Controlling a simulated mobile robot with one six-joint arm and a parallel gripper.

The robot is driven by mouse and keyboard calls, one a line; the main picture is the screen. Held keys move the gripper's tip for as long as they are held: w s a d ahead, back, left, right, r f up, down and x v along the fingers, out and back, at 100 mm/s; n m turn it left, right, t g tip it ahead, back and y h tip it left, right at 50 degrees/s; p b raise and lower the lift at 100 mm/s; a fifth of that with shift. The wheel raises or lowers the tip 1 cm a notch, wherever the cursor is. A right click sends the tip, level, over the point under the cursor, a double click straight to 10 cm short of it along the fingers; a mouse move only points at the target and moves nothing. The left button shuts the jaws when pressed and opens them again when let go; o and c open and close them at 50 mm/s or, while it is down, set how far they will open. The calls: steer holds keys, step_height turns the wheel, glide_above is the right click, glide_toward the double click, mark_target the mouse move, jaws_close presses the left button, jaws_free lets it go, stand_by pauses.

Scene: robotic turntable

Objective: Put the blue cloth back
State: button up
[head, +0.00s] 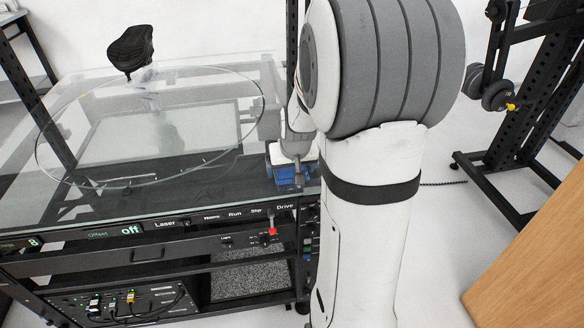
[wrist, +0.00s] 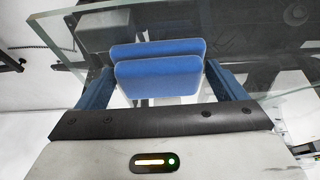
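The blue cloth (wrist: 157,76) looks like a folded, padded piece with two stacked layers. In the wrist view it lies between the two fingers of my gripper (wrist: 158,80). The fingers are spread wide, one at each side edge of the cloth. Whether they press on it or only stand around it, I cannot tell. In the head view the blue cloth (head: 286,175) shows below my gripper (head: 293,160), at the right front corner of the glass-topped table (head: 110,207). My arm and gripper partly hide it there, and its underside is hidden.
A clear round disc (head: 143,178) spans the table, and a black object (head: 131,48) stands at the back left. A front panel (head: 165,223) carries labels and a red-topped switch (head: 271,231). A black rack (head: 525,135) and a wooden surface (head: 535,270) are at the right.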

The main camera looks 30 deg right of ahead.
steer(key=shift+o, duration=0.9)
steer(key=shift+r, duration=0.1)
steer(key=shift+r, duration=0.2)
steer(key=p+v, duration=0.1)
steer(key=v, duration=1)
steer(key=s+a+f+n+g+y, duration=0.1)
steer(key=s+a+f+n+g, duration=0.15)
steer(key=s+a, duration=1.15)
step_height(320, 180, up, 7)
steer(key=s+d+p, duration=0.1)
steer(key=p, duration=0.5)
steer(key=shift+n+t, duration=0.35)
steer(key=shift+f, duration=0.1)
steer(key=shift+c, duration=0.4)
